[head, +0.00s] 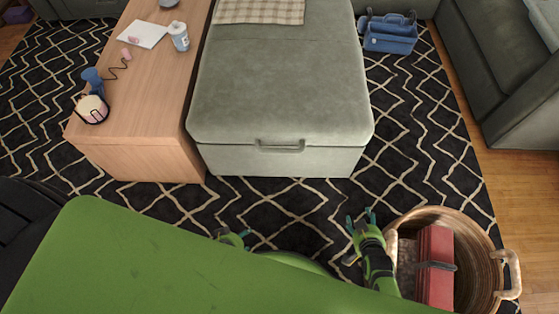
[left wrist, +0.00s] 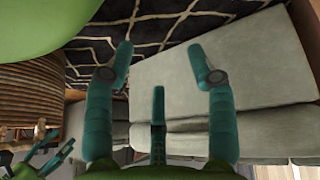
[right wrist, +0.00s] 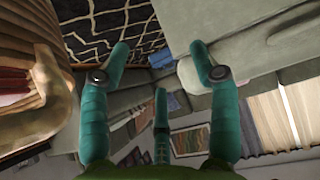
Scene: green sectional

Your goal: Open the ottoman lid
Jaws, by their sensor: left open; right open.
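The ottoman (head: 280,80) is a long grey-green padded block in the upper middle of the head view. Its lid is shut, with a seam along the front edge. A handle (head: 280,146) sits at the middle of that front edge. The ottoman also fills much of the left wrist view (left wrist: 255,55). My left gripper (head: 240,235) is open and empty, low in front of the ottoman and partly hidden by my green body. My right gripper (head: 361,217) is open and empty, in front of the ottoman's right side. Neither touches the handle.
A wooden table (head: 140,90) with a bottle (head: 179,37), paper and small items stands against the ottoman's left. A wicker basket (head: 490,235) holding a red item is beside my right gripper. A blue caddy (head: 388,36) lies at right back. Patterned rug (head: 415,120) is clear between.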

